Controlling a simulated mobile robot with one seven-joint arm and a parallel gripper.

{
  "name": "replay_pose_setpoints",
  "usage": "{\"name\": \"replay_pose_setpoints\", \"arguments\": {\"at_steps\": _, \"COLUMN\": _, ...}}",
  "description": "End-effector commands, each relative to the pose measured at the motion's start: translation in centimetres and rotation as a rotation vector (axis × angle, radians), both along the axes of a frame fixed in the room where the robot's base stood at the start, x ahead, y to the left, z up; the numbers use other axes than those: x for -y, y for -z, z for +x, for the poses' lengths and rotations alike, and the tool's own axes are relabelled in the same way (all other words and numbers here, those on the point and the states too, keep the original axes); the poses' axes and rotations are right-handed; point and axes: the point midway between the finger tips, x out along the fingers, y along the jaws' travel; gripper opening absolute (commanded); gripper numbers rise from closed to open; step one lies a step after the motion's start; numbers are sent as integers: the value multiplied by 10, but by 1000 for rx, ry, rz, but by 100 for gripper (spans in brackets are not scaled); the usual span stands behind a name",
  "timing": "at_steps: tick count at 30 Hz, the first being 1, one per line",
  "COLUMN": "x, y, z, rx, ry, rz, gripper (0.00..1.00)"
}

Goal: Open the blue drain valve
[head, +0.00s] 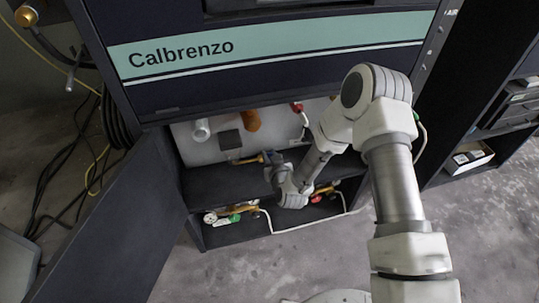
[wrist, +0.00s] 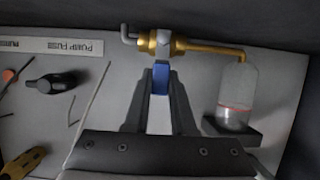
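The blue drain valve handle (wrist: 161,80) hangs down in the wrist picture from a brass valve body (wrist: 163,43). My gripper (wrist: 161,76) has one dark finger on each side of the handle. Both fingertips appear to touch it, with no clear gap. In the head view my gripper (head: 272,168) reaches into the open cabinet beside the brass valve (head: 246,160). The blue handle is hidden or too small to make out there. A brass pipe (wrist: 215,51) runs right from the valve to a clear bottle (wrist: 237,95).
A cabinet door (head: 115,225) stands open at left. A lower shelf holds brass fittings with a green handle (head: 234,218) and a red one (head: 316,198). A black knob (wrist: 52,84) and a label strip (wrist: 50,46) are left of the valve. The Calbrenzo panel (head: 270,45) overhangs the opening.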

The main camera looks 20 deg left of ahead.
Motion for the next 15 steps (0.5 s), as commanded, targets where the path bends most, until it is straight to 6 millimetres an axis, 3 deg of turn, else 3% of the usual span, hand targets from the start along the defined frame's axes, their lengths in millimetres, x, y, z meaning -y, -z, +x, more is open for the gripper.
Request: {"name": "replay_pose_setpoints", "arguments": {"at_steps": 15, "x": 3, "y": 0, "z": 1, "rx": -23, "ry": 1, "rz": 36, "gripper": 0}}
